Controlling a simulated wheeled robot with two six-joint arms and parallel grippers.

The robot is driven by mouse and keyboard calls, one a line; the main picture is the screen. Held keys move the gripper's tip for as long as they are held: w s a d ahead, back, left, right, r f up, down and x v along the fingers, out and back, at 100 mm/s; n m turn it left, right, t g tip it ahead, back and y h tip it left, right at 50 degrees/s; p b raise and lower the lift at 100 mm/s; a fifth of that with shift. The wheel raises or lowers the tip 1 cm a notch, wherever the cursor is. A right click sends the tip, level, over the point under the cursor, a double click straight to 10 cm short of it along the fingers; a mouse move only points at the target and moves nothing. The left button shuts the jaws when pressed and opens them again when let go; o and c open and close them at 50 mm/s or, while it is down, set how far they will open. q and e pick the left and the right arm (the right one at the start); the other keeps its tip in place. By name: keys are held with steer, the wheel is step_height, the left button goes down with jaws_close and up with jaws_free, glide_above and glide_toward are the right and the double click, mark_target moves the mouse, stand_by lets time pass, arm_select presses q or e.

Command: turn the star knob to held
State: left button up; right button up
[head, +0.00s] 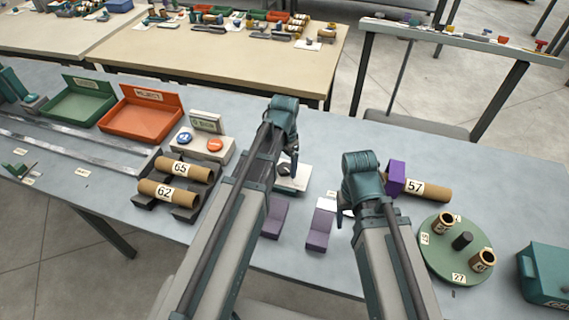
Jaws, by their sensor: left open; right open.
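A white block (298,181) with a dark part on top stands near the table's middle, partly hidden by my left arm. The dark part may be the star knob, but it is too small and covered to tell its setting. My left gripper (289,168) is open and points down over this block; I cannot tell whether it touches the dark part. My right gripper (344,207) is open beside a purple bracket, mostly hidden by its own wrist.
Cardboard tubes marked 65 (184,169) and 62 (168,193) lie left of my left arm. A tube marked 57 (424,189) lies right, by a purple block (396,178). A green turntable (457,262) and orange tray (140,117) flank the space. Purple brackets (320,224) stand between the arms.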

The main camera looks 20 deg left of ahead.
mark_target(285, 168)
arm_select(q)
step_height(285, 168, up, 13)
steer(key=p, duration=1.2)
steer(key=shift+r+p, duration=0.15)
steer(key=shift+p, duration=0.25)
steer(key=s+d+f+n+b, duration=0.1)
steer(key=s+d, duration=0.4)
steer(key=s, duration=0.2)
steer(key=s+d+f+n+y+b, duration=0.1)
steer(key=s+d, duration=0.4)
steer(key=s, duration=0.2)
steer(key=shift+s+d+n, duration=0.25)
steer(key=shift+s+n, duration=0.1)
steer(key=shift+n, duration=0.05)
